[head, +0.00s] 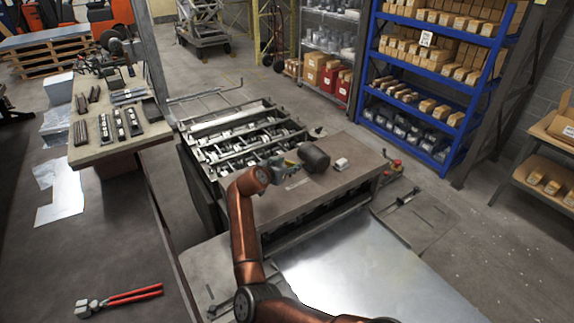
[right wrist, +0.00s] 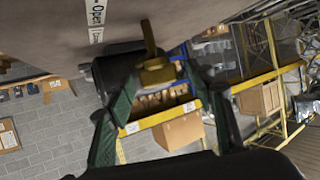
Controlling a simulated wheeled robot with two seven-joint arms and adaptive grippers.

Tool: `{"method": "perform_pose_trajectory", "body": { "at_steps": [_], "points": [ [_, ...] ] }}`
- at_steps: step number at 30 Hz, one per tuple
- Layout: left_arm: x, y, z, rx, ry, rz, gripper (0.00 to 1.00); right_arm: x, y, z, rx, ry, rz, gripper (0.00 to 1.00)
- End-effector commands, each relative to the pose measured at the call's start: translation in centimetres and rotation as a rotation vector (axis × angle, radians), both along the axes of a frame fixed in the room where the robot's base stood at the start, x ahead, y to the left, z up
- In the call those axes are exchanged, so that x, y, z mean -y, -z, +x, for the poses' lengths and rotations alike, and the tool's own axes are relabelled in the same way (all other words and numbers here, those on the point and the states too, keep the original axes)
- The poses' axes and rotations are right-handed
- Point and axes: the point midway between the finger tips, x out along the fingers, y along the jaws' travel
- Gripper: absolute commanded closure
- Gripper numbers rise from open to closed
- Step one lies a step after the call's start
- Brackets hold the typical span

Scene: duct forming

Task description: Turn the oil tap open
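The oil tap (right wrist: 156,72) is a brass-yellow fitting with an upright lever, in the upper middle of the right wrist view. A label reading "Open" (right wrist: 97,14) is on the grey surface above and left of it. My right gripper (right wrist: 160,88) is open, its two dark green fingers spread to either side of the tap; I cannot tell whether they touch it. In the head view my right gripper (head: 284,164) is at the machine's top, just left of a black cylinder (head: 314,158). The tap is not clear there. My left gripper is not in view.
The duct-forming machine (head: 335,182) has exposed rollers (head: 245,135) behind and a shiny sheet (head: 350,262) in front. A small white block (head: 341,164) lies right of the cylinder. Red-handled pliers (head: 120,299) lie at lower left. A blue shelf (head: 440,80) stands behind.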

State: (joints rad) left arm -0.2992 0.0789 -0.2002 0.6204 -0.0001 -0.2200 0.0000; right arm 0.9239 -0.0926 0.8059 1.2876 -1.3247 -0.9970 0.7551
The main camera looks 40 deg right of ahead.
Motion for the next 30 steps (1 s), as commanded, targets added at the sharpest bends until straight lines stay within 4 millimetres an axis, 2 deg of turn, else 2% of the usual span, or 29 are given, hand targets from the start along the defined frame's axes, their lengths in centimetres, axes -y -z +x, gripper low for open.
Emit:
{"method": "perform_pose_trajectory", "body": {
  "at_steps": [2,17,18,19,25,30],
  "points": [
    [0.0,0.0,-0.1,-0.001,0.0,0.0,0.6,0.0,0.0,0.0,0.0,0.0,0.0,0.57],
    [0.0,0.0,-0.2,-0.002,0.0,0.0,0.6,-0.1,0.0,0.1,0.0,-0.002,0.0,0.91],
    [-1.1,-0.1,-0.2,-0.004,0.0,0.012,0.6,-1.4,0.1,0.1,0.0,-0.005,0.001,0.93],
    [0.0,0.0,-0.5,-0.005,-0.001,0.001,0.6,-1.0,0.0,0.2,0.0,-0.004,0.001,0.93],
    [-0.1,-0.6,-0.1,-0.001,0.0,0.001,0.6,-0.4,-0.2,0.2,0.001,-0.024,0.001,0.93],
    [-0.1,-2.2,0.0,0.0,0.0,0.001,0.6,-0.1,-0.5,-0.1,0.003,-0.079,0.0,0.93]
  ]
}}
